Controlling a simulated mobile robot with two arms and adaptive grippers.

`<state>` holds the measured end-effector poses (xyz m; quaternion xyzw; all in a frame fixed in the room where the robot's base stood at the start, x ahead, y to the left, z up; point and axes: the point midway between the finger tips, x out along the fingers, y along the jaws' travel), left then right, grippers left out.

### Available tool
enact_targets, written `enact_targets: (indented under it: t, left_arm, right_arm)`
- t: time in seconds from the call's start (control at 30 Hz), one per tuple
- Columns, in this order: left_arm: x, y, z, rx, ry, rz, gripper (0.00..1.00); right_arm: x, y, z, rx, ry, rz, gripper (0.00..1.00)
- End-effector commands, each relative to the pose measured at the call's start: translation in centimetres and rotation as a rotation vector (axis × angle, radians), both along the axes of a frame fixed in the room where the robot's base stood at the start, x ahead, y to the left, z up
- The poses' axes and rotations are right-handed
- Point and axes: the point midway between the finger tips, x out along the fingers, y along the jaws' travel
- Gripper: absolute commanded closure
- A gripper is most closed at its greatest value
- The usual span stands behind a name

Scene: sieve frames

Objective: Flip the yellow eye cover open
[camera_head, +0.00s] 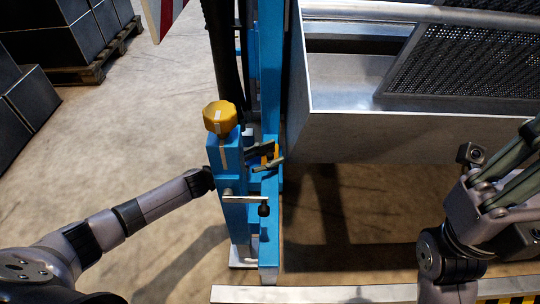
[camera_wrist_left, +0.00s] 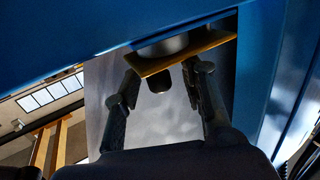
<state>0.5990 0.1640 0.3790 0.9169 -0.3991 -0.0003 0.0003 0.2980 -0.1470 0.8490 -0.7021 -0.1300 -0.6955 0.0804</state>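The yellow eye cover seems to be the small yellow flap (camera_head: 276,151) on the right side of the blue post (camera_head: 232,177), mostly hidden by my fingers. In the left wrist view it seems to be the yellow-edged plate (camera_wrist_left: 182,52) under a grey round part. My left gripper (camera_head: 264,157) reaches from behind the post, its dark fingers showing on the right side. It also shows in the left wrist view (camera_wrist_left: 164,80), fingers apart, the plate across their tips. Contact is unclear. My right arm (camera_head: 480,200) is at the right; its finger opening cannot be made out.
A yellow knob (camera_head: 220,117) tops the post, and a small lever (camera_head: 230,200) sticks out lower down. A grey metal sieve box (camera_head: 400,135) stands right of the post. A pale rail (camera_head: 320,294) crosses the front. Dark crates (camera_head: 55,40) stand at the back left.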

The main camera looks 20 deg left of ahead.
Motion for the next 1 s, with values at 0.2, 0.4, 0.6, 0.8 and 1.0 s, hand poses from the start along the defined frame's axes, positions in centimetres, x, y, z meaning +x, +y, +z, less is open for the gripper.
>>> enact_targets:
  t: [0.2, 0.4, 0.6, 0.8, 1.0]
  left_arm:
    - [-0.03, 0.03, -0.02, 0.0, 0.0, 0.0, 0.72]
    - [-0.04, 0.04, -0.03, 0.0, 0.0, 0.0, 0.85]
    - [-0.05, 0.05, -0.03, 0.0, 0.0, 0.0, 0.98]
    - [-0.06, 0.04, -0.04, 0.0, 0.0, 0.0, 1.0]
    - [-0.06, 0.04, -0.04, 0.0, 0.0, 0.0, 1.0]
  right_arm:
    - [-0.01, 0.01, 0.01, 0.0, 0.0, 0.0, 1.0]
    - [-0.02, 0.0, 0.01, 0.0, 0.0, 0.0, 1.0]
    - [-0.03, 0.0, 0.0, 0.0, 0.0, 0.001, 1.0]
    - [-0.04, 0.0, 0.0, 0.0, -0.001, 0.001, 1.0]
    - [-0.04, 0.0, -0.01, 0.0, -0.001, 0.0, 1.0]
